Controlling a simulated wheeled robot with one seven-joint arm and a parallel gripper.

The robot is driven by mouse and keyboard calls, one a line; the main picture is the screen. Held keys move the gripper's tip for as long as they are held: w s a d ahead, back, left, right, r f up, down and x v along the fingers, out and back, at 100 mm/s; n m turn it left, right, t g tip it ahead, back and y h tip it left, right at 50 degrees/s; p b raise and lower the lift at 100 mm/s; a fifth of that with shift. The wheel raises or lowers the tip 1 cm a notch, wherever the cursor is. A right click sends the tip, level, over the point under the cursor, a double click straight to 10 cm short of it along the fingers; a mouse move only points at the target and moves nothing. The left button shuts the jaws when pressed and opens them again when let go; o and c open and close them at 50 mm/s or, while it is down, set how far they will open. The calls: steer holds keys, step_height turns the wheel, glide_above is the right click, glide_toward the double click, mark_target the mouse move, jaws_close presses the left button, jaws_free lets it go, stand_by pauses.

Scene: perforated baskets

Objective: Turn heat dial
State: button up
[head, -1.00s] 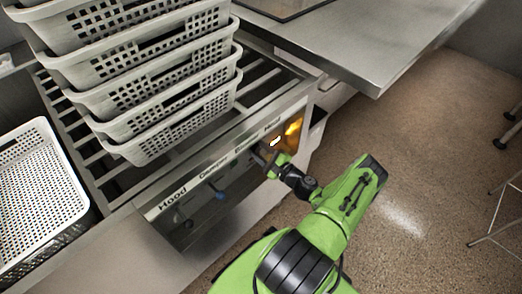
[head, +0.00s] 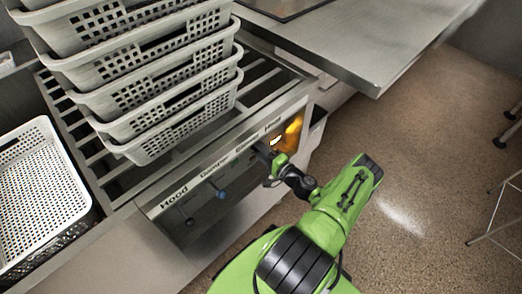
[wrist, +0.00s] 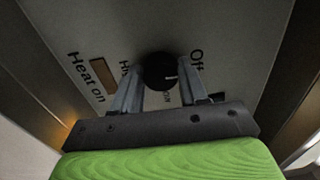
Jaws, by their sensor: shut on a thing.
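The heat dial (wrist: 158,70) is a round black knob with a white mark, on a grey panel in the wrist view. "Heat on" is printed to its left and "Off" to its right. My gripper (wrist: 158,88) is shut on the dial, with one finger at each side of it. In the head view my gripper (head: 268,153) reaches the front panel (head: 220,173) near its right end. The dial is hidden there behind my gripper.
A blue knob (head: 221,194) sticks out of the panel left of my gripper. A stack of perforated baskets (head: 165,105) stands on the slatted rack above. A white perforated basket (head: 38,185) is at the left. Open floor (head: 420,160) lies to the right.

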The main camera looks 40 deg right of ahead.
steer(key=shift+f, duration=0.1)
stand_by(0.3)
steer(key=o, duration=1)
steer(key=shift+s, duration=0.1)
steer(key=s+p, duration=0.1)
steer(key=s, duration=0.4)
steer(key=s+p, duration=0.1)
steer(key=s, duration=0.4)
steer(key=s+p, duration=0.1)
steer(key=s, duration=0.4)
steer(key=shift+s+d, duration=0.25)
steer(key=shift+s, duration=0.1)
